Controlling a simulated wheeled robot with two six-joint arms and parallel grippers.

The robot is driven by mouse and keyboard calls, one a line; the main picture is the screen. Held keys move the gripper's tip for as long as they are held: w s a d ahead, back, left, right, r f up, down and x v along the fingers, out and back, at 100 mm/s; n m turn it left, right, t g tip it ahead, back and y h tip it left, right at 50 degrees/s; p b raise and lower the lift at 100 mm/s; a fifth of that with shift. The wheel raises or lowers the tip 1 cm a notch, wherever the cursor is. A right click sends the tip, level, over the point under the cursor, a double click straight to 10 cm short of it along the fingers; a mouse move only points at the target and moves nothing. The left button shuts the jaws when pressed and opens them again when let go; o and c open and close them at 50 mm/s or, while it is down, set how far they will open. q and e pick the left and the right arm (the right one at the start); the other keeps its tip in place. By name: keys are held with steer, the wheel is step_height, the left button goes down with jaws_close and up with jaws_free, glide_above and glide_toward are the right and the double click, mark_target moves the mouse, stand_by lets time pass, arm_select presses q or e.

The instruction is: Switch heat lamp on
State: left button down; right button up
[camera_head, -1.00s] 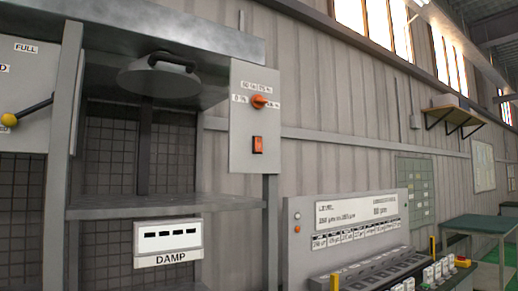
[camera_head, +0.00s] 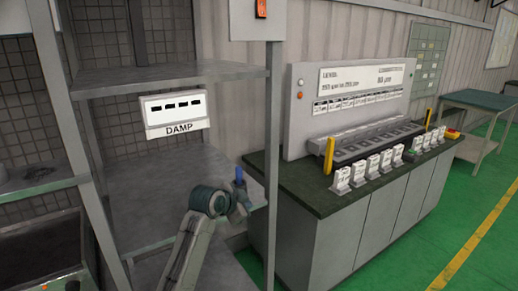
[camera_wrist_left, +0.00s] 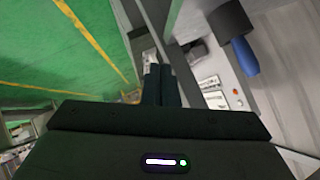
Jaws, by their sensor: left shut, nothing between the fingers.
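The grey switch panel (camera_head: 245,22) is cut off at the top edge of the head view. The lower part of its lit orange-red rocker switch (camera_head: 261,8) shows there; its rotary knob and the heat lamp are out of view. My left arm rises from the bottom of the head view to just left of the panel's grey post, well below the switch; its fingers are hard to make out there. In the left wrist view my left gripper (camera_wrist_left: 161,85) is shut, its two dark fingers together with nothing between them. My right gripper is not in view.
Green floor (camera_head: 450,230) lies open at right.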

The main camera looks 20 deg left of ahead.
arm_select(q)
steer(key=s+r+m+t+h, duration=0.1)
steer(key=r+m, duration=0.3)
steer(key=r, duration=1.3)
steer(key=s+d+r+m+t+h+p, duration=0.1)
steer(key=s+r+m+t+h, duration=0.1)
steer(key=r, duration=1.6)
steer(key=s+r+m+t+h, duration=0.1)
steer(key=s+r+m, duration=0.3)
steer(key=r, duration=1.4)
steer(key=shift+d+r+m+t+h, duration=0.25)
steer(key=shift+d+m+t+h, duration=0.15)
steer(key=shift+m+t, duration=0.3)
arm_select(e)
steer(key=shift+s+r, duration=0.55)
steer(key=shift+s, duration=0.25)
arm_select(q)
steer(key=shift+w, duration=0.1)
